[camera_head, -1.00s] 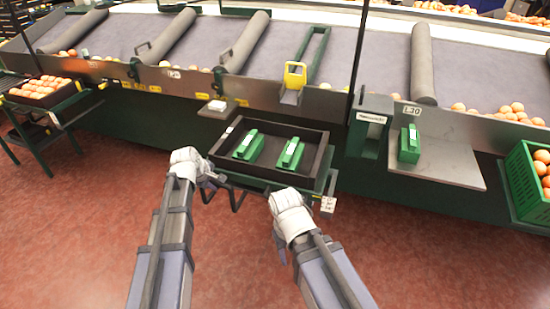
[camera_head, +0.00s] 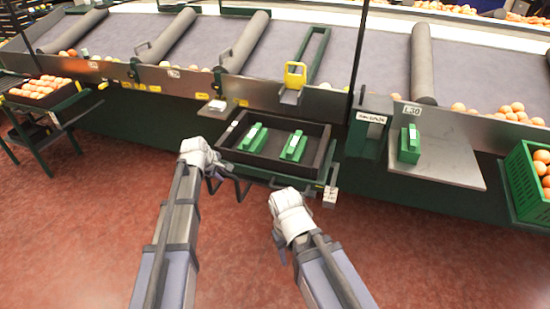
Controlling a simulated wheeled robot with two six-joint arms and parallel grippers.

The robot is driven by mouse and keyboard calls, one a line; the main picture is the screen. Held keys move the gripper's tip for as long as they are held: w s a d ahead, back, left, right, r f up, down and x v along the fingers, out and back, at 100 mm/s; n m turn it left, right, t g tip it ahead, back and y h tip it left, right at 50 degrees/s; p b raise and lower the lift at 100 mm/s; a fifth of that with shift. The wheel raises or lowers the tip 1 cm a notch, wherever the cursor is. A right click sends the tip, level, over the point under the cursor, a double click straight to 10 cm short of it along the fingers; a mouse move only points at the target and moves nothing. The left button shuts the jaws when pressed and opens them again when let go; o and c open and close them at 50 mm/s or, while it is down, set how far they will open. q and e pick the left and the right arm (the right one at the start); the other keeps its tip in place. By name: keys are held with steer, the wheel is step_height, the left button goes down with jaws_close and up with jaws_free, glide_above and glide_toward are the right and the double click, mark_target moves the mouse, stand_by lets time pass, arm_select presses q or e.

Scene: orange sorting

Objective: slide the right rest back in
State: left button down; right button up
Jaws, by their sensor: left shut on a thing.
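The right rest (camera_head: 262,177) is a dark green frame with black U-shaped bars in front, below the belt. It carries a black tray (camera_head: 310,169) with two green boxes (camera_head: 254,138) (camera_head: 293,146) inside. My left gripper (camera_head: 218,172) is at the rest's left front corner, shut on the rest; its fingertips are small and partly hidden. A white block (camera_head: 330,196) hangs at the rest's right front end. My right gripper (camera_head: 283,194) is in front of the rest, right of its middle, apparently apart from it; its fingers are hidden.
Another rest (camera_head: 60,113) at the far left holds a tray of oranges (camera_head: 45,86). A grey shelf (camera_head: 445,165) with a green box (camera_head: 408,146) is at the right, beside a green crate of oranges (camera_head: 524,190). The red floor in front is clear.

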arm_select(q)
steer(key=shift+w+d, duration=0.3)
steer(key=shift+w, duration=0.6)
steer(key=shift+w+d, duration=0.35)
steer(key=shift+w, duration=0.6)
steer(key=shift+w+d, duration=0.3)
steer(key=shift+w, duration=0.6)
steer(key=shift+c, duration=2)
jaws_free()
steer(key=shift+s, duration=0.1)
steer(key=shift+r, duration=0.15)
step_height(320, 180, up, 7)
steer(key=p, duration=0.7)
